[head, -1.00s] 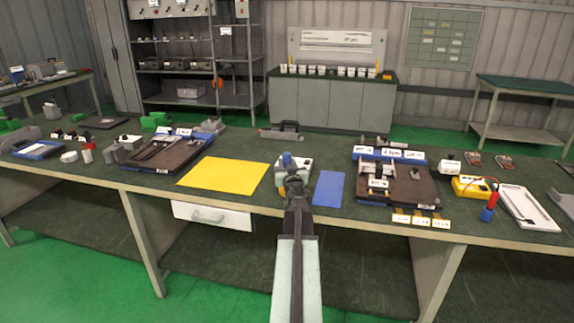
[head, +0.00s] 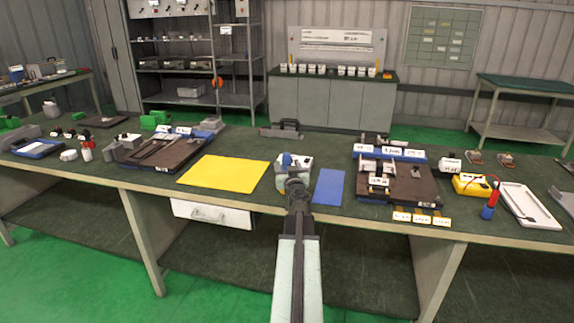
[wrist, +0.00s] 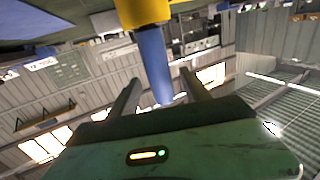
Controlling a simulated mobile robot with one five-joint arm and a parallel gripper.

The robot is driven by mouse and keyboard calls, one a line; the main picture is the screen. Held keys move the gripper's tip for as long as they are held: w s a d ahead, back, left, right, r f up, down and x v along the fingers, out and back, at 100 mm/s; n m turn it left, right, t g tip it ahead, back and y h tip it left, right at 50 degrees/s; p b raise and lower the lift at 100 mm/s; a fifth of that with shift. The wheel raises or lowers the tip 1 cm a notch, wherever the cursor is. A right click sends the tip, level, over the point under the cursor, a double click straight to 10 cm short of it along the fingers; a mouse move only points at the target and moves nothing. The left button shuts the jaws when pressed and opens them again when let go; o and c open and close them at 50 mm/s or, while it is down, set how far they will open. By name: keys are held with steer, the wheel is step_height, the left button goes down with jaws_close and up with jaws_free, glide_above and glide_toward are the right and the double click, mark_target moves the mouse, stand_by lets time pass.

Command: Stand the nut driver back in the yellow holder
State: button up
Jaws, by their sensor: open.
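The nut driver shows as a blue handle (wrist: 153,60) in the wrist view, against the yellow holder (wrist: 142,12) at the top edge; this view looks upside down. In the head view the blue handle (head: 286,159) stands up, roughly upright, beside a pale box just beyond my gripper (head: 296,188). The holder is hidden or too small to tell there. My gripper is open. In the wrist view its two fingers (wrist: 160,80) appear on either side of the handle, with gaps; I cannot tell how far beyond the tips it is.
A yellow mat (head: 225,172) lies to the left and a blue mat (head: 328,187) to the right. A dark tray with parts (head: 415,190) and a yellow meter (head: 470,186) are further right. Another loaded tray (head: 165,160) is at left.

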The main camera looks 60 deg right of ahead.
steer(key=v, duration=0.6)
stand_by(0.4)
